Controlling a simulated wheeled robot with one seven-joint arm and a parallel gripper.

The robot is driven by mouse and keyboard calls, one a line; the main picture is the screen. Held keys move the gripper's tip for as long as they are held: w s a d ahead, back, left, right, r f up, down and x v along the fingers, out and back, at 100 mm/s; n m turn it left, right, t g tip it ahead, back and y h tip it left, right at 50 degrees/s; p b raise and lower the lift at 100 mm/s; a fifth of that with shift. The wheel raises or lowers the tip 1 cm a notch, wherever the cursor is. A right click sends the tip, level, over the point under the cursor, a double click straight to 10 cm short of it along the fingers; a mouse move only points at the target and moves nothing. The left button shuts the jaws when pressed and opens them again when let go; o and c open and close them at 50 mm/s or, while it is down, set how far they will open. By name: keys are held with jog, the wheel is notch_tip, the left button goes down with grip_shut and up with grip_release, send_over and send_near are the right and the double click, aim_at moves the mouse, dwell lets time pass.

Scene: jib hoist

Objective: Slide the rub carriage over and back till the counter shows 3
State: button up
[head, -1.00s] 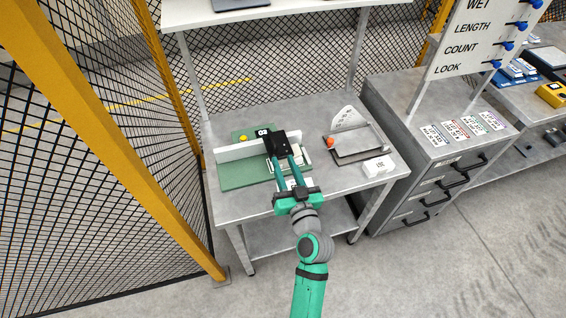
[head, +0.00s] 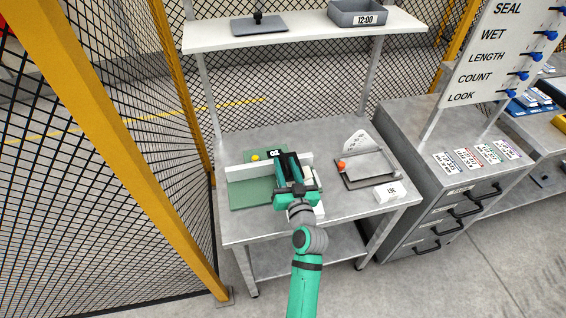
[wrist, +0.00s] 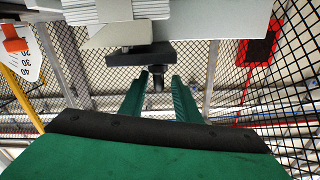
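The rub rig stands on the bench, with a green base (head: 245,192) and a pale upright rail (head: 250,172). Its counter (head: 275,153) is small in the head view and appears to read 02. The dark rub carriage (head: 290,162) is at the rig's right part, partly hidden by my gripper (head: 289,171). In the wrist view, my gripper's two green fingers (wrist: 160,80) stand apart on either side of a dark post (wrist: 158,79) under a black block (wrist: 150,54). Gaps show beside the post, so the fingers do not appear closed on it.
A yellow ball-like knob (head: 255,157) is at the rig's back left. A tray with an orange piece (head: 342,165) and a white labelled block (head: 387,191) lie to the right. A shelf (head: 300,35) spans above the bench. A mesh fence with a yellow post (head: 120,150) stands left.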

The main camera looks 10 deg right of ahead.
jog(key=shift+w+d, duration=0.15)
jog(key=shift+w, duration=0.6)
jog(key=shift+c, duration=0.2)
